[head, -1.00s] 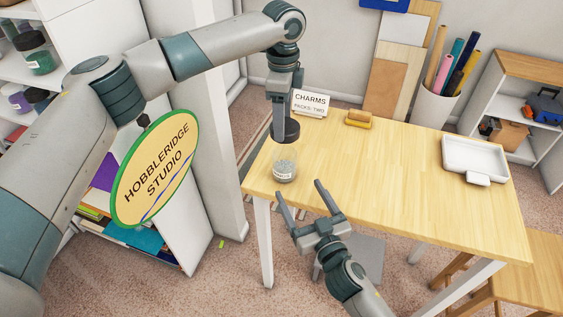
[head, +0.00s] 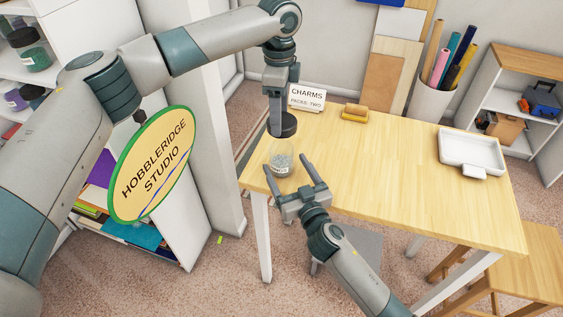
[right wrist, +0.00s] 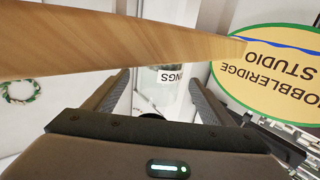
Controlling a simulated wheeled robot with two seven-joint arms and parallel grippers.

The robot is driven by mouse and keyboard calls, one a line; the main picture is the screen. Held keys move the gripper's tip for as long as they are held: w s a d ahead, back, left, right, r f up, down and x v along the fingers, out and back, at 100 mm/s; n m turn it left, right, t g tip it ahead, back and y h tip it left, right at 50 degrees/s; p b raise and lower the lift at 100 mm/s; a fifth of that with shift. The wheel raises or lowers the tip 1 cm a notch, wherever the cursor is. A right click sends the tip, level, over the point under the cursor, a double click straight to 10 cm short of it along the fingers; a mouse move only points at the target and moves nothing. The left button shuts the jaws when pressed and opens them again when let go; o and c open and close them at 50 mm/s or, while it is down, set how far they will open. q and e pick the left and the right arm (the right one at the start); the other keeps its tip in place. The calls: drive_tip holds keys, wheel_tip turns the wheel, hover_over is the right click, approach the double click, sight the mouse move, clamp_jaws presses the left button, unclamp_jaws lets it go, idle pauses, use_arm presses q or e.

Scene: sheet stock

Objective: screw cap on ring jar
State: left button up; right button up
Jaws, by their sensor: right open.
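The ring jar (head: 281,158) is a clear, labelled jar with grey contents, upright near the table's left end. My left gripper (head: 281,112) points down and is shut on the black cap (head: 283,126); its fingertips are partly hidden. The cap is held level just above the jar's mouth, apart from it. My right gripper (head: 286,164) is open, its two fingers reaching from the front toward either side of the jar's lower part. In the right wrist view the jar (right wrist: 165,82) shows between the open fingers, with "NGS" readable upside down. I cannot tell whether either finger touches it.
The wooden table (head: 380,180) is mostly clear. A white tray (head: 472,149) lies at the right. The oval "Hobbleridge Studio" sign (head: 152,165) is at the left. A stool (head: 530,260) stands front right.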

drive_tip(key=shift+x, duration=1.95)
drive_tip(key=c, duration=1.6)
use_arm(q)
hover_over(279, 148)
drive_tip(key=shift+f, duration=2.45)
drive_tip(key=shift+f, duration=0.1)
drive_tip(key=shift+f, duration=0.8)
drive_tip(key=shift+f, duration=0.5)
